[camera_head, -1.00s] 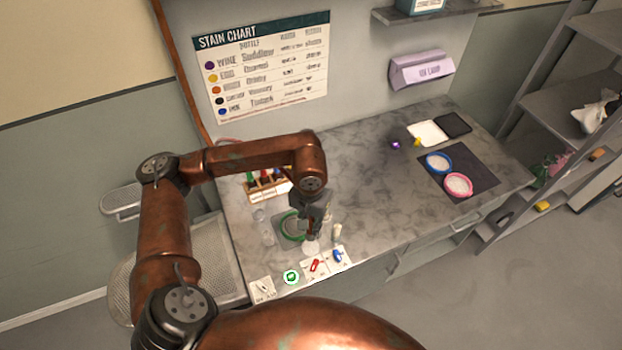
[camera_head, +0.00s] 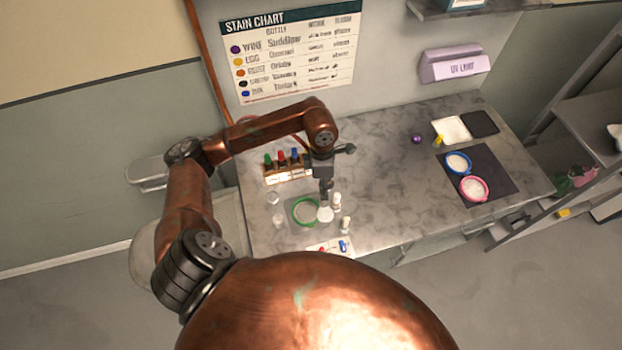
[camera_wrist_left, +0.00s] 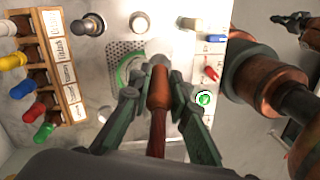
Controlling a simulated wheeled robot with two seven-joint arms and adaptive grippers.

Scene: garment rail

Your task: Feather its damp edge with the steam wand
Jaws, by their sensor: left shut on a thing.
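My left gripper (camera_head: 326,197) is shut on a brown-handled tool (camera_wrist_left: 158,88) with a pale rounded end. I cannot tell for sure that it is the steam wand. A green-rimmed hoop (camera_head: 294,217) lies on the counter, just left of the gripper's tip. In the left wrist view the hoop (camera_wrist_left: 122,70) sits on a perforated plate, partly hidden by the tool and a finger. No damp edge can be made out. A dark shape (camera_wrist_left: 291,20) at the upper right of that view may be my right gripper; its jaws are unclear.
A rack of coloured-top bottles (camera_head: 287,175) stands behind the hoop. Small white bottles (camera_head: 336,200) stand close right of the gripper. A panel with coloured controls (camera_head: 330,247) lies in front. Blue (camera_head: 458,153) and pink hoops rest on a dark mat at right. The middle counter is clear.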

